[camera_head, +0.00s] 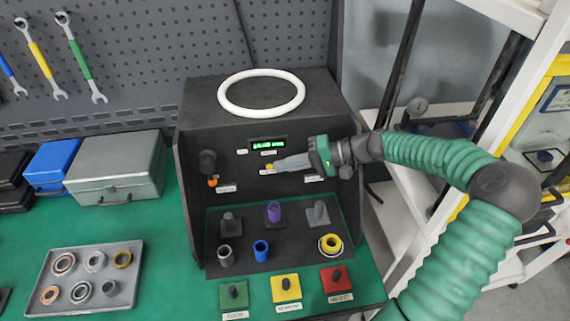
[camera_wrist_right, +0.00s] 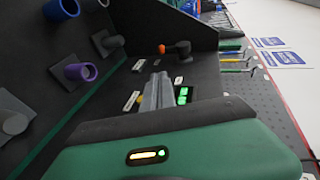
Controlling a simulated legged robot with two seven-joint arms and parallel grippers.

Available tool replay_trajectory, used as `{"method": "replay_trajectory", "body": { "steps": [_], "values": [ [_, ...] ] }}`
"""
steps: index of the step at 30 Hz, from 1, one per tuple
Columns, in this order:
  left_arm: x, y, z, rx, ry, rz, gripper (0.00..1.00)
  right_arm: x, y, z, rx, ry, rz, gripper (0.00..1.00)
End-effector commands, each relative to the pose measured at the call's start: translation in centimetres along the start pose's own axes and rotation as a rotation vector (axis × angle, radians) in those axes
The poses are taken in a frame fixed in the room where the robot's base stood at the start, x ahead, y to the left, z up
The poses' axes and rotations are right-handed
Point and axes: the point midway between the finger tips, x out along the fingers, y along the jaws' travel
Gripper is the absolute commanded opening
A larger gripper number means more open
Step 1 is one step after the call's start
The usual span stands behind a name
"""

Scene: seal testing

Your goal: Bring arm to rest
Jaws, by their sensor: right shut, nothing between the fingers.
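My right arm comes in from the right in the head view. Its green and grey right gripper (camera_head: 277,165) is shut and empty in front of the upright panel of the black test station (camera_head: 230,124). The fingertips are close to a small yellow part (camera_head: 267,168) on that panel, just below the lit green display (camera_head: 268,144); I cannot tell whether they touch. In the right wrist view the closed grey fingers (camera_wrist_right: 156,88) point at the panel, beside the green display (camera_wrist_right: 183,96). My left gripper is not in view.
A white ring (camera_head: 262,73) lies on top of the station. Below the panel are several pegs with purple, blue and yellow parts (camera_head: 331,244). Green, yellow and red pads (camera_head: 336,280) line the front. A ring tray (camera_head: 55,248) and grey case (camera_head: 104,172) stand left. A white shelf frame (camera_head: 428,205) stands right.

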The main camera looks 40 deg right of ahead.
Motion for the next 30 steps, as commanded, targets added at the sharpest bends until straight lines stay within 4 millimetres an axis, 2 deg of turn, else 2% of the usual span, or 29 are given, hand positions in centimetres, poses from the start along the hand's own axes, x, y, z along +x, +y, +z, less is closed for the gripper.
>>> {"method": "replay_trajectory", "body": {
  "steps": [11,14,16,19,21,23,24,27,30],
  "values": [
    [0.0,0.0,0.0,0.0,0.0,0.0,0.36,0.1,0.0,0.0,0.0,-0.001,0.001,0.0],
    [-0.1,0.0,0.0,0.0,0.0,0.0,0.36,0.9,0.3,0.6,0.002,-0.021,0.025,0.0],
    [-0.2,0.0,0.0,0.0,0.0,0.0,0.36,2.5,1.0,1.8,0.007,-0.059,0.075,0.0],
    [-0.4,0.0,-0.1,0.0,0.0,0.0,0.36,5.8,3.0,5.0,0.007,-0.15,0.211,0.0],
    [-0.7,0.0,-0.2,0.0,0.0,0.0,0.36,8.3,5.1,8.7,-0.013,-0.236,0.366,0.0],
    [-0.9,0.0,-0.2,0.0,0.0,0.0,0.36,9.5,7.0,11.6,-0.046,-0.294,0.506,0.0],
    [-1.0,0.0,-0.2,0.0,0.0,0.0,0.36,9.8,8.1,13.4,-0.078,-0.325,0.598,0.0],
    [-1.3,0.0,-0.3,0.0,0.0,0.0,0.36,9.5,9.8,16.7,-0.179,-0.366,0.792,0.0],
    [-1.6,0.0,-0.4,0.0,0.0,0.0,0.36,8.5,10.3,18.8,-0.296,-0.372,0.929,0.0]
  ]
}}
